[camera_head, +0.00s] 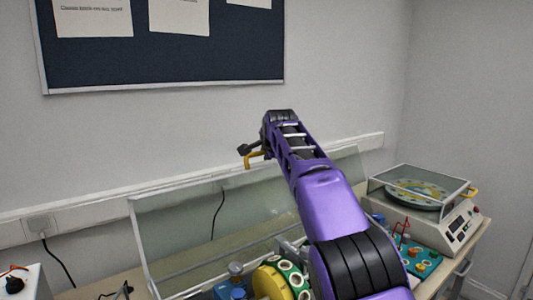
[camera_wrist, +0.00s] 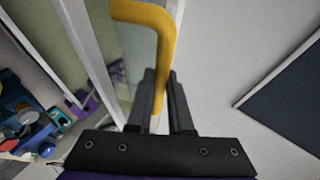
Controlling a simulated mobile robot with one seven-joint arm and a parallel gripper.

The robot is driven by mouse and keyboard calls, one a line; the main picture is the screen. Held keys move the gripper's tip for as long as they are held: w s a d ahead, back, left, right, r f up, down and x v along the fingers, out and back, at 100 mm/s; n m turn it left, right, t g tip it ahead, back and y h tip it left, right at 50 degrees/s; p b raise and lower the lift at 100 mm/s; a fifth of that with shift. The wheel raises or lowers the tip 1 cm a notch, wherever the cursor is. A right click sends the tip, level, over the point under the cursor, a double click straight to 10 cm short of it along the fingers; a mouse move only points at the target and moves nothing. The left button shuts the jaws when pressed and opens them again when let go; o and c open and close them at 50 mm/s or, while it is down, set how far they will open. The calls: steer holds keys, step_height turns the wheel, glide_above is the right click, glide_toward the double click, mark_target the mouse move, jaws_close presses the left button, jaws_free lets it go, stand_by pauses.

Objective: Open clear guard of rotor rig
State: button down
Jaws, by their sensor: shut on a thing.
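The clear guard (camera_head: 175,225) of the rotor rig is a long transparent panel with pale edges. It stands raised and tilted over the rig in the head view. Its yellow handle (camera_head: 255,160) is at the top edge, and the handle also shows large in the wrist view (camera_wrist: 152,32). My gripper (camera_head: 245,150) is at the handle, with its fingers (camera_wrist: 161,80) shut on the handle's lower end. The rotor rig's yellow and green rotor parts (camera_head: 270,282) show below the guard, partly hidden by my purple arm.
A second device with a clear lid (camera_head: 420,185) and a round green disc stands on the right of the bench. A white box (camera_head: 22,282) is at the left. A wall rail (camera_head: 100,205) and a dark notice board (camera_head: 220,55) are behind.

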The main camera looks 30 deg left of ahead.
steer(key=c, duration=0.8)
jaws_free()
steer(key=shift+d, duration=0.1)
steer(key=shift+c, duration=0.2)
steer(key=shift+s+d+r+b, duration=0.2)
steer(key=shift+s+d+b, duration=0.15)
steer(key=shift+b, duration=0.35)
steer(key=b+v, duration=0.4)
steer(key=v, duration=1.2)
steer(key=shift+r+b, duration=0.25)
steer(key=shift+b, duration=0.05)
